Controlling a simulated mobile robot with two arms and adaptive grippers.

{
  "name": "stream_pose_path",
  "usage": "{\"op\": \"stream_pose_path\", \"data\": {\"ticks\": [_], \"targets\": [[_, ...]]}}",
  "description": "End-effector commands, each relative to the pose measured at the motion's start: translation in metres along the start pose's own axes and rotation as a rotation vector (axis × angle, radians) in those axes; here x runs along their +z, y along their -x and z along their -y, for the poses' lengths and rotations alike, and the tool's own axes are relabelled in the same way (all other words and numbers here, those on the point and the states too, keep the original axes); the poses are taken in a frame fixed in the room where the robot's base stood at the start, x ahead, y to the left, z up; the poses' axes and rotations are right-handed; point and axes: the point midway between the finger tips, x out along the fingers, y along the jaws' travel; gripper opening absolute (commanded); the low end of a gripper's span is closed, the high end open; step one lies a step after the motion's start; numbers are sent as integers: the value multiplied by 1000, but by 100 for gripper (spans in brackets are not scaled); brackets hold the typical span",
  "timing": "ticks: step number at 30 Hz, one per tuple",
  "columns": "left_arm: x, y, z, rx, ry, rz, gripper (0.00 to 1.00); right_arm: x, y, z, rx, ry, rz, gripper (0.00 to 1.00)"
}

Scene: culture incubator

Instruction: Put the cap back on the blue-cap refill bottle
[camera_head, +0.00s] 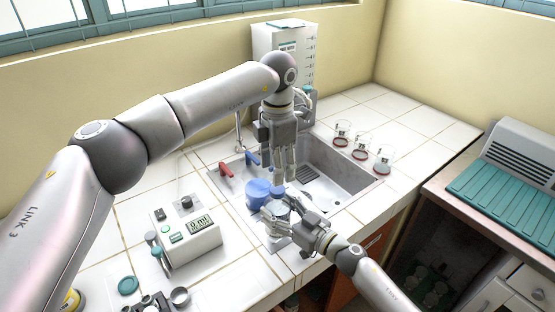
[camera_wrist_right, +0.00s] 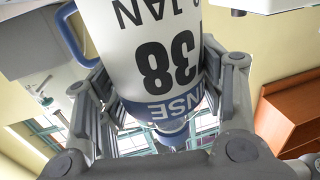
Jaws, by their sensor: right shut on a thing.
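The refill bottle (camera_head: 281,212), white with a blue band, stands at the sink's near-left corner. My right gripper (camera_head: 284,214) is shut around its body. In the right wrist view the bottle (camera_wrist_right: 160,50) fills the middle between the fingers, its printed label upside down. A small blue piece, which looks like the cap (camera_head: 278,190), shows just above the bottle, below my left fingertips. I cannot tell whether it touches the bottle. My left gripper (camera_head: 284,178) points down from above; whether its fingers hold the blue piece is unclear.
A meter (camera_head: 188,238) is at left. Several glasses (camera_head: 361,147) stand right of the sink.

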Motion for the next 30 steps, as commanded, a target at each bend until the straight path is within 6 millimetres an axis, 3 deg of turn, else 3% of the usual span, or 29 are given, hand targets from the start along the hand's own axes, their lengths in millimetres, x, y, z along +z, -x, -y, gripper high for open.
{"op": "stream_pose_path", "data": {"ticks": [30], "targets": [[0, 11, 0, -1, 1647, -1, 52, 0, 0, 0, 0, 0, 0, 0]]}}
